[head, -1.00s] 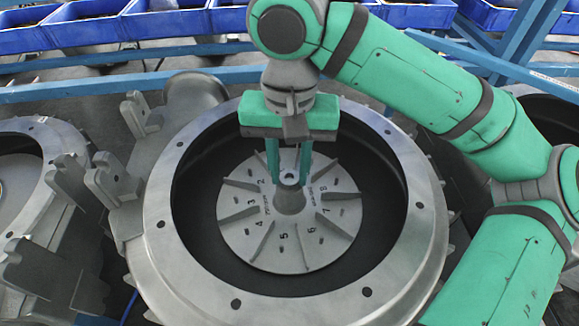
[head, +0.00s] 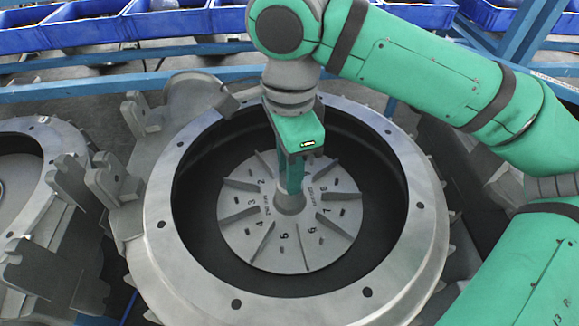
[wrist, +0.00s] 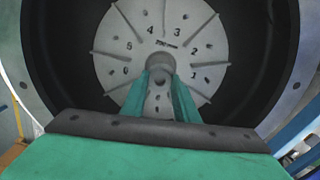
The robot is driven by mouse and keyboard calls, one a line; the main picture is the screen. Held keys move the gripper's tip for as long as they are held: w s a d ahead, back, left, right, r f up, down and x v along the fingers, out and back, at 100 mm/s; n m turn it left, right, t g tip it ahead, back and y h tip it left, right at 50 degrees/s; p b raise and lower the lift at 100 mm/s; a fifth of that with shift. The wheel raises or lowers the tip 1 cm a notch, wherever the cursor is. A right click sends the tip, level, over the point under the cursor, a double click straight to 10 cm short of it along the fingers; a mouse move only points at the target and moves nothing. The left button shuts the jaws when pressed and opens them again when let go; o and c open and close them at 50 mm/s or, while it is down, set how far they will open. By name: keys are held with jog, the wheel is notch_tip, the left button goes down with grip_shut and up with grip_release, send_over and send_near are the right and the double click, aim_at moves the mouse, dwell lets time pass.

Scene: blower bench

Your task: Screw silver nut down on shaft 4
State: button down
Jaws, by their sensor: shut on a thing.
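The bladed impeller disc (head: 287,240), marked with numbers, sits flat inside the grey round blower housing (head: 190,283). Its raised central hub (head: 290,203) carries the shaft. My gripper (head: 290,188) points down into the housing, its green fingers shut at the top of the hub. In the wrist view, my gripper (wrist: 163,78) has one finger on each side of the hub top (wrist: 160,62). The silver nut is between the fingertips and mostly hidden, so its thread and height on the shaft cannot be told.
The housing's bolt-holed rim (head: 420,240) surrounds my gripper, with a dark gap between wall and disc. Another grey housing (head: 30,190) stands at the left. Blue bins (head: 90,30) line the back behind a blue rail (head: 60,90).

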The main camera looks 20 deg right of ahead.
jog(key=m, duration=0.4)
jog(key=shift+a+m, duration=0.15)
jog(key=shift+m, duration=0.15)
jog(key=c, duration=1.7)
grip_release()
jog(key=shift+o, duration=0.2)
jog(key=shift+s, duration=0.1)
